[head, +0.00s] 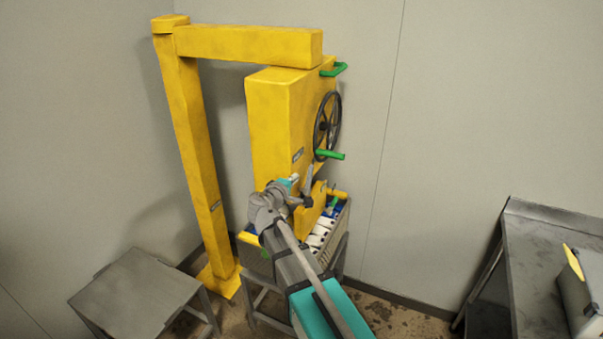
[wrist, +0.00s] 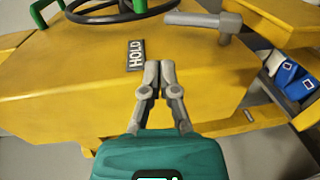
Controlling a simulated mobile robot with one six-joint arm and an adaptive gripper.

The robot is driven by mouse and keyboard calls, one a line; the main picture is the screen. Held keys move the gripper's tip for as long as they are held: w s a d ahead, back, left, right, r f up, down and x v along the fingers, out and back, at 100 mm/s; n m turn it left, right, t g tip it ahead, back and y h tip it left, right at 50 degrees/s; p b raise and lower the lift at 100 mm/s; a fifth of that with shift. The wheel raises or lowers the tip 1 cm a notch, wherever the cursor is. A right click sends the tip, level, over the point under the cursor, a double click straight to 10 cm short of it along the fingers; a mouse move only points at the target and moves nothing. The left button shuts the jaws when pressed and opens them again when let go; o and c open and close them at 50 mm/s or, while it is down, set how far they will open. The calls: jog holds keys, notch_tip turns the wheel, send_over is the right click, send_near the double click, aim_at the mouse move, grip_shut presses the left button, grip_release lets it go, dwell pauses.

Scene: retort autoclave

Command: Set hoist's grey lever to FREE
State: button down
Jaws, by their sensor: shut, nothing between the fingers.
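The yellow hoist box (head: 272,110) hangs under a yellow beam. Its grey lever (wrist: 200,19) shows in the wrist view as a bar on a round hub, its free end pointing left. In the head view the lever (head: 309,179) points up, partly behind my arm. A plate reading HOLD (wrist: 136,55) is on the box near the lever's free end; no FREE plate is readable. My gripper (wrist: 158,68) is shut and empty, fingertips just beside the HOLD plate and apart from the lever. In the head view my gripper is mostly hidden by the wrist.
A dark handwheel (head: 327,125) and green handles (head: 329,155) stick out from the box's right side. A crate with white and blue items (head: 318,236) stands below on a stand. A grey low table (head: 135,292) is left, a metal bench (head: 555,240) right.

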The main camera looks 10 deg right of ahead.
jog(key=shift+s+a+r+p, duration=0.2)
jog(key=shift+s+a+r, duration=0.1)
jog(key=shift+s, duration=0.2)
jog(key=shift+s+a+r+p, duration=0.15)
jog(key=shift+s+a+r, duration=0.15)
jog(key=shift+s, duration=0.25)
jog(key=shift+s+a+r+p, duration=0.25)
jog(key=shift+s+a, duration=0.1)
jog(key=shift+s, duration=0.15)
jog(key=s+d+f+m+g+y, duration=0.2)
jog(key=s+d+f+m+g, duration=0.55)
jog(key=s+d+f, duration=0.35)
jog(key=s+f+m+g+y, duration=0.4)
jog(key=s+f+g+y, duration=0.1)
jog(key=s, duration=0.5)
jog(key=shift+s+d+g+y, duration=0.3)
jog(key=shift+d+g+y, duration=0.15)
jog(key=shift+g+y, duration=0.35)
